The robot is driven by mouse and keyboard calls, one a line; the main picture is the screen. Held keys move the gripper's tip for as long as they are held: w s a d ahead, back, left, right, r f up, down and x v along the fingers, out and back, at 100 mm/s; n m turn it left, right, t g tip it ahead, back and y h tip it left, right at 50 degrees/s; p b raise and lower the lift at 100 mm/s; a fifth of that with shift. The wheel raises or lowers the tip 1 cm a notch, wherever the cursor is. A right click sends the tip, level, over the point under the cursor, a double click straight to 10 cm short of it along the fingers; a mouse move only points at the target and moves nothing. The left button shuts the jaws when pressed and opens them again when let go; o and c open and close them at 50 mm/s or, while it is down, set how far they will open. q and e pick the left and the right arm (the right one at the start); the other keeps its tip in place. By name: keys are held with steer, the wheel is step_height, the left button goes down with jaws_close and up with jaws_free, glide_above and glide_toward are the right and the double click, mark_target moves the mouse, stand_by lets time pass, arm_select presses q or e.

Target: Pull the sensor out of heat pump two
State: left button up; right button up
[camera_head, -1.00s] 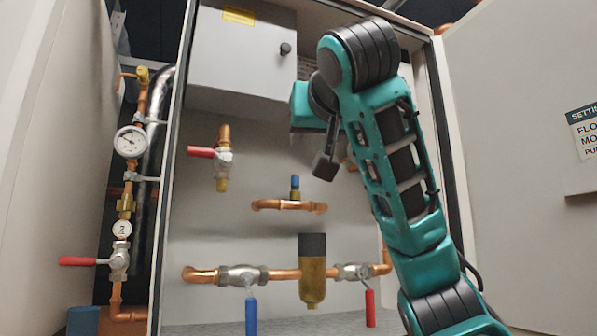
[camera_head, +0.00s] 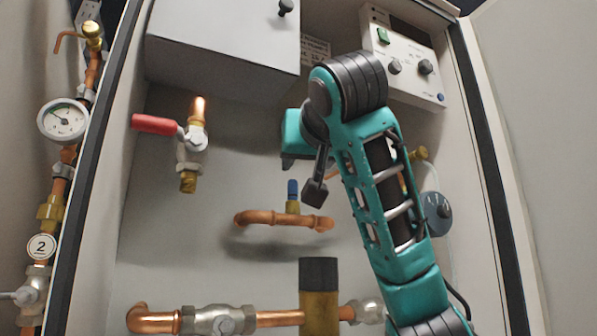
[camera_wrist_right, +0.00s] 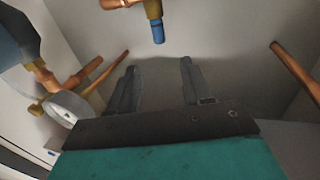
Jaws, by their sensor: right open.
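The sensor, a small blue-topped piece in a brass fitting (camera_head: 292,190), stands upright on a short curved copper pipe (camera_head: 284,220) on the back wall of the open cabinet. A round tag marked 2 (camera_head: 41,246) hangs on the pipes at the left. My right gripper (camera_head: 315,190) is just right of the sensor in the head view, its fingers partly hidden. In the right wrist view the two dark fingers (camera_wrist_right: 158,65) are spread with nothing between them. The blue sensor end (camera_wrist_right: 157,30) shows beyond the fingertips, apart from them. My left gripper is out of view.
A red-handled valve (camera_head: 190,140) is left of the sensor. A grey box (camera_head: 222,45) and a white control panel (camera_head: 404,55) are above. A dark-capped brass cylinder (camera_head: 319,300) is below on a horizontal copper pipe. Cabinet side walls bound the space.

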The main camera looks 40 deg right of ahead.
mark_target(293, 180)
steer(key=p+x, duration=0.3)
steer(key=x, duration=0.9)
steer(key=shift+w, duration=0.15)
steer(key=shift+c, duration=0.4)
jaws_close()
steer(key=shift+r, duration=0.2)
